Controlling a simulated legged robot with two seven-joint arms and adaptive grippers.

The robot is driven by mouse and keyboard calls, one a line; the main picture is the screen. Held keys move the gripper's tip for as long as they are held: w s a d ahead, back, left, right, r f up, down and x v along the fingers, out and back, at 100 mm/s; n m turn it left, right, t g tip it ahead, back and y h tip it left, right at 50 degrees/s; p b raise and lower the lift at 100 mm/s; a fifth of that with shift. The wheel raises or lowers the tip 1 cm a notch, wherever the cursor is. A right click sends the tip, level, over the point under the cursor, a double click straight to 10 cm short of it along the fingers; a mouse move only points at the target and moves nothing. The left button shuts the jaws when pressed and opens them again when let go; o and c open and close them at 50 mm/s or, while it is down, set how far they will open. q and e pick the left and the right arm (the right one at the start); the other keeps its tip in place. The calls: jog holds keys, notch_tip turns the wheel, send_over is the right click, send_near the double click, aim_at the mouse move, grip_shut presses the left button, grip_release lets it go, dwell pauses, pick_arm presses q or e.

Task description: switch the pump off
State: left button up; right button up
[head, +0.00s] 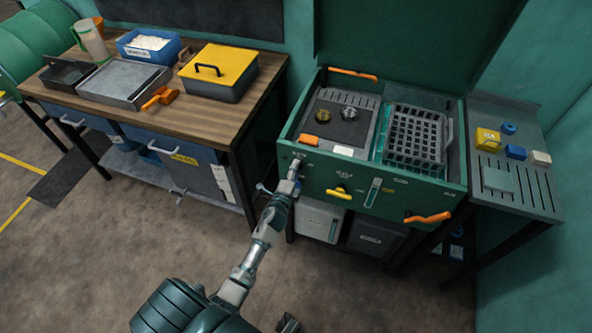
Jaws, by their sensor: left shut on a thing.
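The green machine (315,172) with an open lid has controls on its front panel. My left gripper (293,174) reaches the left end of this panel and is shut on a small control there, which the fingers mostly hide. I cannot tell which way that control is set. To its right on the panel are a yellow handle (339,192) and a slotted gauge or slider (373,192). The panel labels are too small to read. A small dark part at the bottom edge may be my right gripper (288,323); its fingers do not show clearly.
A wooden bench (185,112) at the left carries a yellow-lidded box (219,72), a blue bin (149,46) and a metal tray (124,84). A basket (413,138) sits in the machine. A side shelf (530,199) stands at the right. The front floor is clear.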

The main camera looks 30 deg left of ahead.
pick_arm(q)
jog(key=shift+s+f, duration=0.1)
jog(key=shift+f, duration=0.2)
jog(key=o, duration=1)
jog(key=shift+o, duration=0.8)
jog(key=shift+a+r, duration=0.1)
jog(key=v, duration=1.2)
